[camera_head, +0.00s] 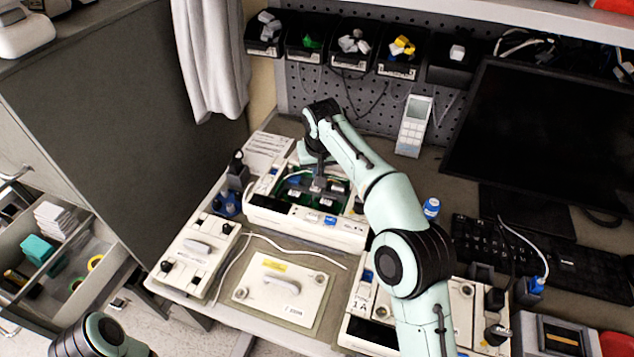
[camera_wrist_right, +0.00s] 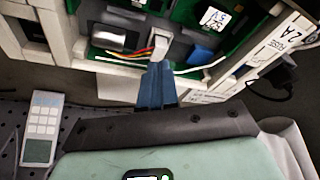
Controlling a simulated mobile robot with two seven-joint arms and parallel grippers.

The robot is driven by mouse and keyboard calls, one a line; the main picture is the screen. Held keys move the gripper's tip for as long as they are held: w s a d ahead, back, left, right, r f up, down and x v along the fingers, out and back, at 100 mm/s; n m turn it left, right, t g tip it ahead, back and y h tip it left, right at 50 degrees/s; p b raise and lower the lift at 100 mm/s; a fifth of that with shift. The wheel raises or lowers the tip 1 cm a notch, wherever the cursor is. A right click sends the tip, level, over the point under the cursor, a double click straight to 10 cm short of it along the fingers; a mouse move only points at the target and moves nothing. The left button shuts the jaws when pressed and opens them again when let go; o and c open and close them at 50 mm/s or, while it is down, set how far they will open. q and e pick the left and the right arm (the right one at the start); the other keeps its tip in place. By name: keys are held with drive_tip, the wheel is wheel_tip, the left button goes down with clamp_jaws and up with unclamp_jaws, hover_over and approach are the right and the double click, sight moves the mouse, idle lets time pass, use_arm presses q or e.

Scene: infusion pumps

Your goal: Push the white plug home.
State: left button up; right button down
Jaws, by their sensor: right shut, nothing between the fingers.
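The white plug (camera_wrist_right: 160,48) shows in the right wrist view, with red and yellow wires (camera_wrist_right: 132,53) running off to its left. It sits at the green circuit board inside the opened pump (camera_head: 300,215); I cannot tell how deep it is in its socket. My right gripper (camera_wrist_right: 157,80) is shut and empty. Its blue fingertips are just at the near end of the plug, and contact is hard to tell. In the head view the right gripper (camera_head: 318,178) reaches into the pump's open housing. There the arm and gripper hide the plug. My left gripper is outside the view.
A removed cover (camera_head: 283,290) lies on a mat in front of the pump. A white cable (camera_head: 290,248) runs between them. Another pump (camera_head: 370,325) stands at the lower right. A handheld device (camera_head: 413,125) leans by the pegboard, and bins (camera_head: 348,68) hang behind.

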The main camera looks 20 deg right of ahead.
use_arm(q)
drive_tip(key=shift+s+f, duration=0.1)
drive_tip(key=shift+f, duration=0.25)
use_arm(e)
drive_tip(key=shift+f, duration=0.65)
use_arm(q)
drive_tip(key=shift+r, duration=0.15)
use_arm(e)
drive_tip(key=shift+r, duration=0.1)
wheel_tip(320, 180, up, 3)
drive_tip(key=shift+f+p, duration=0.2)
drive_tip(key=shift+p, duration=0.65)
use_arm(q)
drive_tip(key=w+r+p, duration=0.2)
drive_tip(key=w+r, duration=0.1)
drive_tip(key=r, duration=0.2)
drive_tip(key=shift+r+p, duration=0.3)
drive_tip(key=shift+p, duration=0.1)
use_arm(e)
wheel_tip(320, 180, up, 4)
drive_tip(key=shift+r, duration=0.1)
